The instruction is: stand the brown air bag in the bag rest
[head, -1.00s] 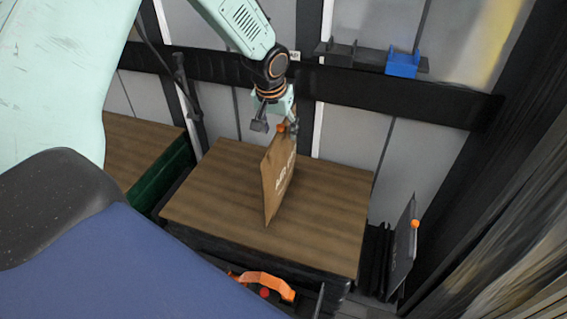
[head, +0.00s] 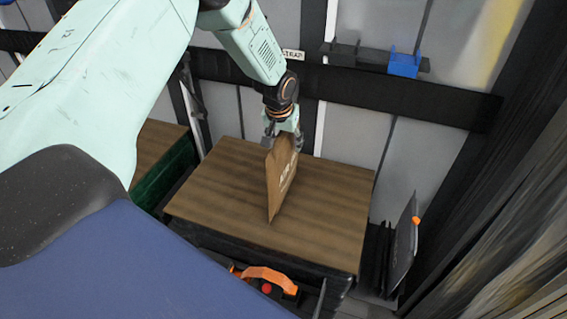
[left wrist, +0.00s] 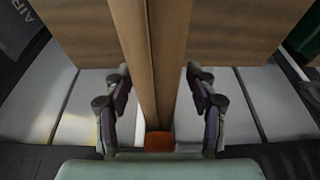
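The brown air bag (head: 279,180) stands on edge on a wood-topped stand, with pale print on its side. In the left wrist view its narrow edge (left wrist: 165,60) runs down the middle, with an orange cap (left wrist: 160,141) at the near end. My left gripper (head: 283,138) is at the bag's upper far end. Its two fingers (left wrist: 160,105) are on either side of the bag, open, with a gap showing on each side. A dark rack (head: 378,262), perhaps the bag rest, stands on the floor at the right. My right gripper is not in view.
A dark bag (head: 403,243) with an orange cap leans at the rack. The wooden top (head: 325,215) is clear around the brown bag. A wall shelf with a blue bracket (head: 404,64) is behind. An orange handle (head: 268,276) is at the front, below the top.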

